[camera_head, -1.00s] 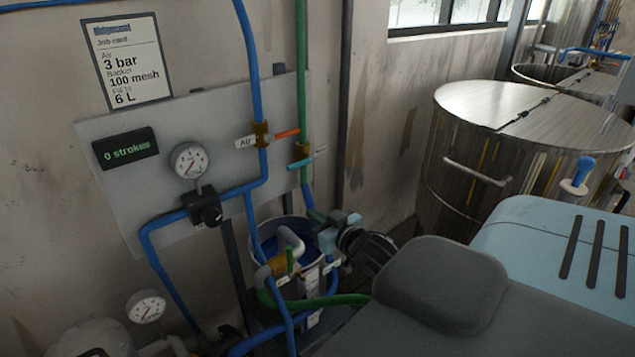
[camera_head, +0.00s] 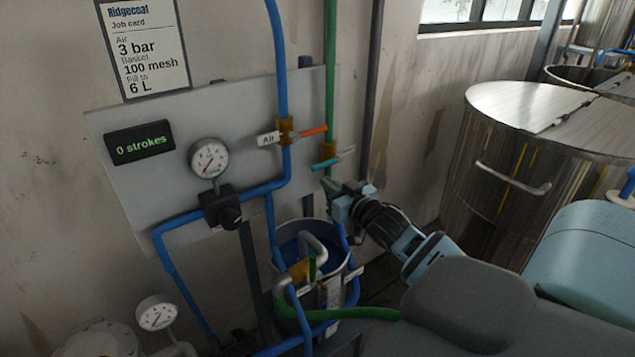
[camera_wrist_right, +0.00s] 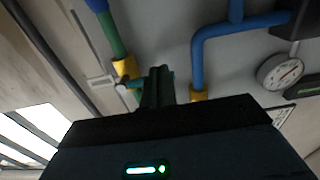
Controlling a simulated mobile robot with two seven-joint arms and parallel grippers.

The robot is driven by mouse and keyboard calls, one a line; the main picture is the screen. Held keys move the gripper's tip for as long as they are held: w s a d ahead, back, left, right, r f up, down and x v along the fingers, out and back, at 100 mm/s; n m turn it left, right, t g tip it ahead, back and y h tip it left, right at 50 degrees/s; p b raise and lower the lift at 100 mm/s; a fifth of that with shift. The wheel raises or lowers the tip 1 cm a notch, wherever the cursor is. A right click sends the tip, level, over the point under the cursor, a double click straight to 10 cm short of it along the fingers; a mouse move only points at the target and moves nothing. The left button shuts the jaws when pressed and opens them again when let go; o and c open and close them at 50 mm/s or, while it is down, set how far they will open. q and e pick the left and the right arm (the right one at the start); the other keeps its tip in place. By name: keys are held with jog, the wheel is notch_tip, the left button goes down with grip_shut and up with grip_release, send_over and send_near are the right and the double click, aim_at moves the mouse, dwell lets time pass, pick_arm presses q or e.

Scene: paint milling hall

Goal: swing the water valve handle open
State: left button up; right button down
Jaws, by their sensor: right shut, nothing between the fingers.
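The water valve is on the green pipe (camera_head: 330,70) at the right of the grey panel. Its teal handle (camera_head: 325,164) lies crosswise to the pipe, just below the brass-coloured valve body (camera_head: 330,148). My right gripper (camera_head: 332,186) is a little below the handle, pointing up toward the panel. In the right wrist view, its fingers (camera_wrist_right: 158,85) are together and empty. They overlap part of the teal handle (camera_wrist_right: 134,83), beside the yellow valve body (camera_wrist_right: 124,68); I cannot tell whether they touch it. My left gripper is not in view.
An orange handle (camera_head: 313,131) labelled Air sits on the blue pipe just left of the water valve. A bucket (camera_head: 347,283) with pipes and a green hose stands below my right gripper. A gauge (camera_head: 209,158) and counter (camera_head: 140,143) are on the panel. A steel tank (camera_head: 500,160) stands right.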

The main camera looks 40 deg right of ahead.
aim_at(327, 163)
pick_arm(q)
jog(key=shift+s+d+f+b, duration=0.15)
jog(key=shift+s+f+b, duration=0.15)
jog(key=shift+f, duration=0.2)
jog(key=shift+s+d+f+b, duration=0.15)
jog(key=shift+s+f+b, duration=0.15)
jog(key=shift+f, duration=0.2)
pick_arm(e)
jog(key=w, duration=0.3)
jog(key=shift+w+d, duration=0.2)
jog(key=shift+w, duration=0.05)
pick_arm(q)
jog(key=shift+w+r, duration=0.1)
pick_arm(e)
jog(key=shift+r, duration=0.15)
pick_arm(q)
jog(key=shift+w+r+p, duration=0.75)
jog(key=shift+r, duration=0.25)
pick_arm(e)
jog(key=shift+a+r, duration=0.2)
jog(key=shift+r, duration=0.65)
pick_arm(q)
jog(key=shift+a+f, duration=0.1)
